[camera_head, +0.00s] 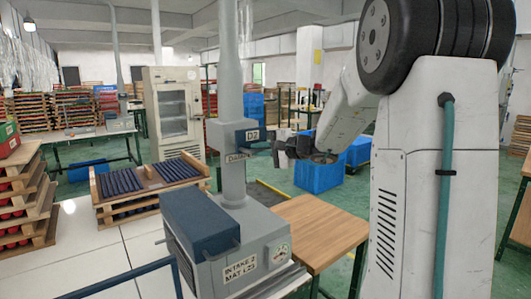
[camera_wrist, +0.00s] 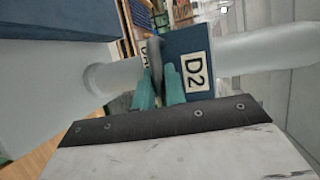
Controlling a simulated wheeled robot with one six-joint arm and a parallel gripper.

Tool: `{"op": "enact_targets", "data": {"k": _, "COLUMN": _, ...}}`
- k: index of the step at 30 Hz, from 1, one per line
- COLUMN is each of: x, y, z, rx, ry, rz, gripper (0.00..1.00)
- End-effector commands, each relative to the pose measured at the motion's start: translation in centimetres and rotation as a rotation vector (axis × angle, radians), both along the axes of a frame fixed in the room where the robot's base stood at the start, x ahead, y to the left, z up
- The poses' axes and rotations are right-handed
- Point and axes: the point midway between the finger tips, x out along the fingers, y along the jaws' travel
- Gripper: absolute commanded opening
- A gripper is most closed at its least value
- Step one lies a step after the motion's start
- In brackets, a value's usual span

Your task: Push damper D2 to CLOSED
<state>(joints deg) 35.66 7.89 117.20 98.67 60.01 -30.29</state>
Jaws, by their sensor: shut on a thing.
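My gripper (camera_head: 279,149) is at the right side of the damper. In the wrist view the blue D2 block (camera_wrist: 185,42) lies just beyond the teal fingers (camera_wrist: 159,92). The fingers are shut on a grey rounded damper handle (camera_wrist: 155,58) beside the block. The handle's far end is partly hidden.
A grey intake box (camera_head: 245,250) labelled INTAKE 2 stands under the duct, with a dark blue box (camera_head: 200,222) on its left. A wooden table (camera_head: 315,228) is right of it. A blue crate (camera_head: 318,174) stands behind my arm.

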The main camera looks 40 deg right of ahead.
Motion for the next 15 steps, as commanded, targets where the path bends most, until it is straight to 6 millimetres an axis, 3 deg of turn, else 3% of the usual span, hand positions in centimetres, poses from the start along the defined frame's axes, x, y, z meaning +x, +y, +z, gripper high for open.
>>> {"op": "enact_targets", "data": {"k": 3, "x": 1.07, "y": 0.07, "z": -0.04, "rx": 0.0, "ry": 0.0, "rz": 0.0, "gripper": 0.0}}
{"op": "enact_targets", "data": {"k": 9, "x": 1.0, "y": 0.06, "z": -0.03, "rx": 0.0, "ry": 0.0, "rz": -0.001, "gripper": 0.0}}
{"op": "enact_targets", "data": {"k": 10, "x": 0.99, "y": 0.06, "z": -0.03, "rx": 0.0, "ry": 0.0, "rz": -0.001, "gripper": 0.15}}
{"op": "enact_targets", "data": {"k": 12, "x": 0.99, "y": 0.06, "z": -0.03, "rx": 0.0, "ry": 0.0, "rz": -0.001, "gripper": 0.34}}
{"op": "enact_targets", "data": {"k": 15, "x": 0.97, "y": 0.06, "z": -0.02, "rx": 0.0, "ry": 0.0, "rz": 0.0, "gripper": 0.34}}
